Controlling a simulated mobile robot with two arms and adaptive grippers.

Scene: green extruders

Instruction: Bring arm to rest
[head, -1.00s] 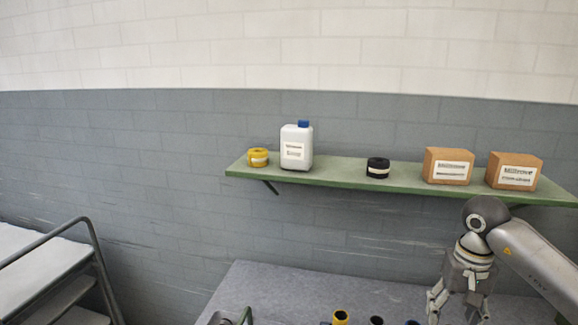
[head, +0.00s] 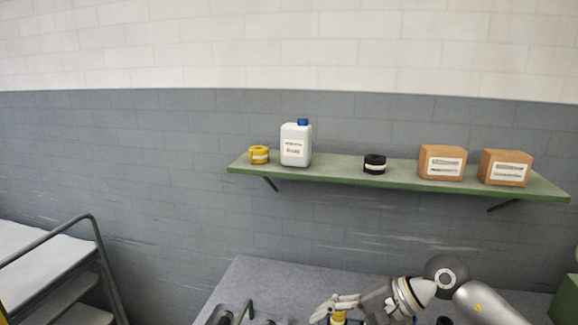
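My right arm comes in from the lower right, above the grey table (head: 262,283). My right gripper (head: 326,308) is turned sideways with its fingers pointing left. The fingers overlap in this view, so I cannot tell whether they are apart or closed. A yellow item (head: 338,319) shows just below the fingers at the bottom edge; I cannot tell whether they touch it. My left gripper cannot be made out.
A green wall shelf (head: 335,173) holds a yellow roll (head: 259,154), a white canister (head: 296,146), a black roll (head: 375,164) and two cardboard boxes (head: 441,162) (head: 505,168). Metal steps (head: 75,290) stand at left. Dark and green parts (head: 247,309) show at the table's bottom edge.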

